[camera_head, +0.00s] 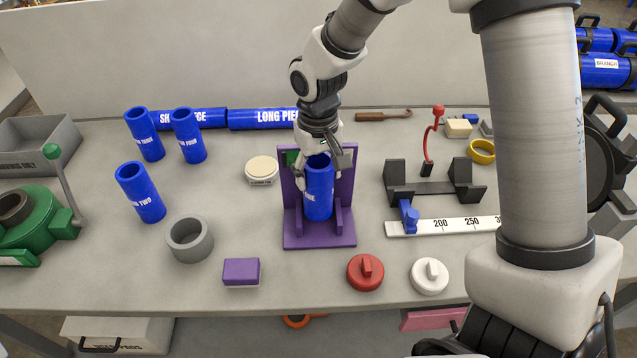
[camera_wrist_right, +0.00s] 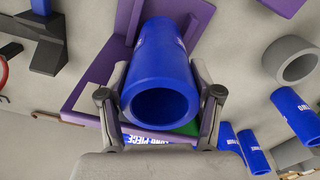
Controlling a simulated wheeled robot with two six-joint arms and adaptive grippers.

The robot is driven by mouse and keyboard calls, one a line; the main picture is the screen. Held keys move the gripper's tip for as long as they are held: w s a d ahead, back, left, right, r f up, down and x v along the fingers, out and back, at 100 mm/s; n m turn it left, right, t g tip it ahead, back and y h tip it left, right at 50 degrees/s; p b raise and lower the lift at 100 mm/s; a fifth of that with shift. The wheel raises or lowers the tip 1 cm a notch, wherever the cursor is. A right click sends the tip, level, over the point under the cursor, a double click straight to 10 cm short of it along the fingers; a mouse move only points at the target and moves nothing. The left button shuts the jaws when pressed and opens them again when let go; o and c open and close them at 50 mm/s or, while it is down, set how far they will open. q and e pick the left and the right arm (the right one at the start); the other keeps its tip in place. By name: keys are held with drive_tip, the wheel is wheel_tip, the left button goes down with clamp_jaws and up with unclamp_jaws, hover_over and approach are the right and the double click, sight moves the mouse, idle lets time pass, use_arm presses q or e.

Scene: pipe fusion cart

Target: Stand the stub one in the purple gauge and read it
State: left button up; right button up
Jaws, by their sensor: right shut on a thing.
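Stub one (camera_head: 319,195) is a blue tube with partly hidden white lettering. It stands roughly upright within the purple gauge (camera_head: 320,241), between its side ribs and in front of its back plate. I cannot tell whether its lower end rests on the base. My right gripper (camera_head: 324,168) is shut on the stub near its upper end, one finger on each side. In the right wrist view the stub's open end (camera_wrist_right: 160,104) faces the camera between the fingers, with the purple gauge (camera_wrist_right: 87,92) behind. My left gripper is not in view.
Stubs two (camera_head: 140,193), three (camera_head: 145,135) and four (camera_head: 188,136) stand to the left. A grey ring (camera_head: 190,239), purple block (camera_head: 241,271), red cap (camera_head: 365,272) and white cap (camera_head: 430,276) lie along the front. A black cradle (camera_head: 435,188) and white ruler (camera_head: 455,226) are right of the gauge.

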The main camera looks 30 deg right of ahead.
wheel_tip(320, 180, down, 4)
drive_tip(key=shift+s+r, duration=0.1)
drive_tip(key=shift+r, duration=0.05)
drive_tip(key=shift+f, duration=0.2)
drive_tip(key=o, duration=1.3)
drive_tip(key=shift+r, duration=0.15)
wheel_tip(320, 180, up, 12)
drive_tip(key=shift+r+b, duration=0.1)
drive_tip(key=shift+b, duration=0.2)
